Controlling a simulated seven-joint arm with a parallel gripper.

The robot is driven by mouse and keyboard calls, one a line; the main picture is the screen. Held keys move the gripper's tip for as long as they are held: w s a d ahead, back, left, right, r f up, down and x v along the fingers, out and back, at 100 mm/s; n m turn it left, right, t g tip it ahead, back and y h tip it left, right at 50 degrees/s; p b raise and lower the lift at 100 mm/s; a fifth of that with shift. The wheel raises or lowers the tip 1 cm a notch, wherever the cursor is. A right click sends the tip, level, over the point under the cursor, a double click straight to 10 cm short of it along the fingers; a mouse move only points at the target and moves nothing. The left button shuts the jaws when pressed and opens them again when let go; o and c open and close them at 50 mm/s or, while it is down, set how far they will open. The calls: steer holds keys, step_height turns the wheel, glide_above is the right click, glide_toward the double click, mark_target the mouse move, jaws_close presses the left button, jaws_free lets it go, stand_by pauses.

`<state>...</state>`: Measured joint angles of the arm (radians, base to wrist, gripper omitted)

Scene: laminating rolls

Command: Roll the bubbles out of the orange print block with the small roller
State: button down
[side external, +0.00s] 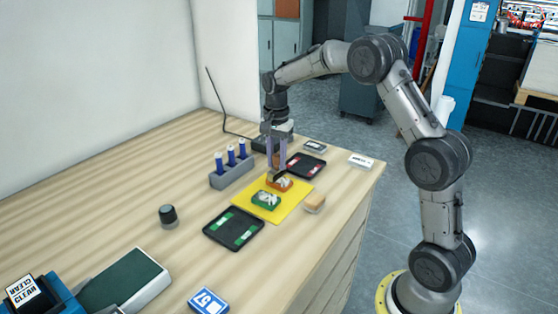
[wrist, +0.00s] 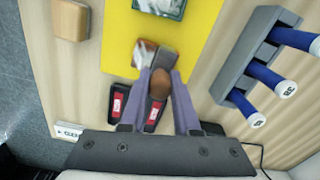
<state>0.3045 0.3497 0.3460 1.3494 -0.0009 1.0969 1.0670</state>
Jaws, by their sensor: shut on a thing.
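The orange print block (side external: 286,184) lies on the yellow mat (side external: 297,199), with a whitish patch on its top; in the wrist view the block (wrist: 143,56) is partly covered by the roller. My gripper (side external: 276,172) is shut on the small roller, which has a brown rounded handle (wrist: 159,84) and a dark grey drum (wrist: 165,59). The drum is over the right part of the orange block in the wrist view; I cannot tell whether it touches. A green print block (side external: 266,200) with whitish patches lies beside the orange one on the mat.
A grey rack (side external: 232,176) with several blue cylinders stands left of the mat. A black tray with red strips (side external: 306,165) lies behind, one with green strips (side external: 233,228) in front. A wooden block (side external: 314,203) sits right of the mat. A dark knob (side external: 168,215) stands front left.

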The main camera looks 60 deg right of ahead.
steer(key=shift+w, duration=0.4)
steer(key=shift+w, duration=0.25)
steer(key=shift+s+a, duration=0.1)
steer(key=shift+s, duration=2.1)
steer(key=shift+w+f, duration=0.1)
steer(key=shift+w, duration=2.1)
step_height(320, 180, up, 6)
